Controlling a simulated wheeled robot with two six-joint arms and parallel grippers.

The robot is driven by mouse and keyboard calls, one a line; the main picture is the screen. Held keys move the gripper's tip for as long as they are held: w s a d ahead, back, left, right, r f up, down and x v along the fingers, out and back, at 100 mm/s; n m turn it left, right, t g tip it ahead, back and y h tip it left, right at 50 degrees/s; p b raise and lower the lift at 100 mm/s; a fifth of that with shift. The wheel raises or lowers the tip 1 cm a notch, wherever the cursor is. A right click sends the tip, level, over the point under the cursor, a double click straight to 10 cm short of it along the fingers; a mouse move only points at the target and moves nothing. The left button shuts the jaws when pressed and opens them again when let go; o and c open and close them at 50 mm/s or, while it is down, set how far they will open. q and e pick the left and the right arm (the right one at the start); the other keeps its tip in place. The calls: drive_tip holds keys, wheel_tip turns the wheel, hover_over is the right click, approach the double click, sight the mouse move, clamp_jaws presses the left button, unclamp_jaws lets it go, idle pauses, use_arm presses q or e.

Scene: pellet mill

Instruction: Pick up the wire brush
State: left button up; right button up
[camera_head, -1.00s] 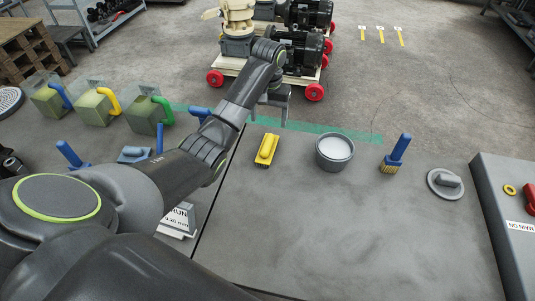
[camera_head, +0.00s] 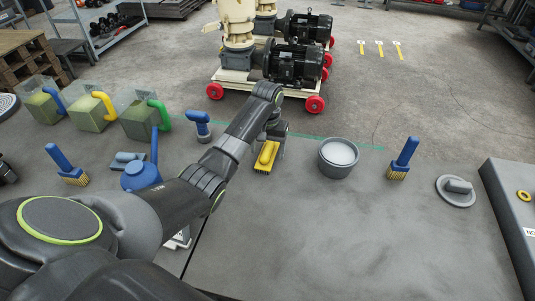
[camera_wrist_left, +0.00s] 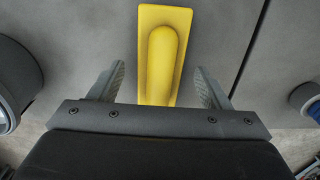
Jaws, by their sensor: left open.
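A yellow block-shaped brush (camera_head: 265,158) with a raised grip lies on the grey bench, with bristles along its near edge. In the left wrist view the yellow brush (camera_wrist_left: 160,30) shows from above, upright in the picture. My left gripper (camera_head: 271,147) is over it, and its open fingers (camera_wrist_left: 160,76) stand on either side of the grip without visible contact. Two blue-handled brushes with tan bristles stand on the bench, one at the right (camera_head: 402,160) and one at the left (camera_head: 65,165). I cannot tell for sure which brush is the wire brush. My right gripper is out of view.
A grey round tub (camera_head: 338,158) stands right of the yellow brush. A round grey lidded piece (camera_head: 456,191) and a grey box (camera_head: 515,205) are further right. Clear boxes with coloured handles (camera_head: 140,118) stand at the left. The front middle of the bench is clear.

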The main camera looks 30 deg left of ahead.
sight(268, 147)
use_arm(q)
drive_tip(key=shift+f, duration=0.65)
drive_tip(key=c, duration=1.1)
drive_tip(key=shift+c, duration=0.2)
drive_tip(key=shift+r, duration=0.1)
drive_tip(key=shift+r, duration=0.35)
wheel_tip(268, 147, up, 6)
drive_tip(key=shift+w+f, duration=0.1)
drive_tip(key=shift+f, duration=0.1)
wheel_tip(268, 147, up, 3)
drive_tip(key=shift+f+p, duration=0.2)
drive_tip(key=shift+p, duration=0.85)
drive_tip(key=shift+r+p, duration=0.5)
